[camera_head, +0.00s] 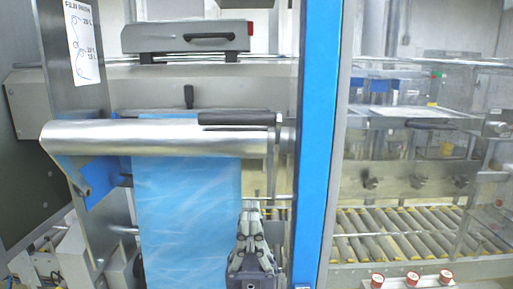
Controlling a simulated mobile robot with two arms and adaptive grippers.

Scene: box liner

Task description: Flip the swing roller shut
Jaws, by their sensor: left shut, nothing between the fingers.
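The swing roller appears to be the long shiny silver cylinder (110,136) lying level across the machine in the head view. A black bar-shaped handle (235,118) sits along the upper right part of it. Blue film (185,210) hangs down below the roller. My left gripper (253,209) is at the bottom centre, pointing up, below the roller's right end and in front of the film's right edge. It is shut and empty, apart from the roller and handle. My right gripper is not in view.
A blue upright post (320,150) stands just right of the roller. A metal side plate with a diagram label (83,42) is at the left. A grey box with a handle (188,37) is above. Right of the post are clear panels, a roller conveyor (400,242) and red knobs (411,279).

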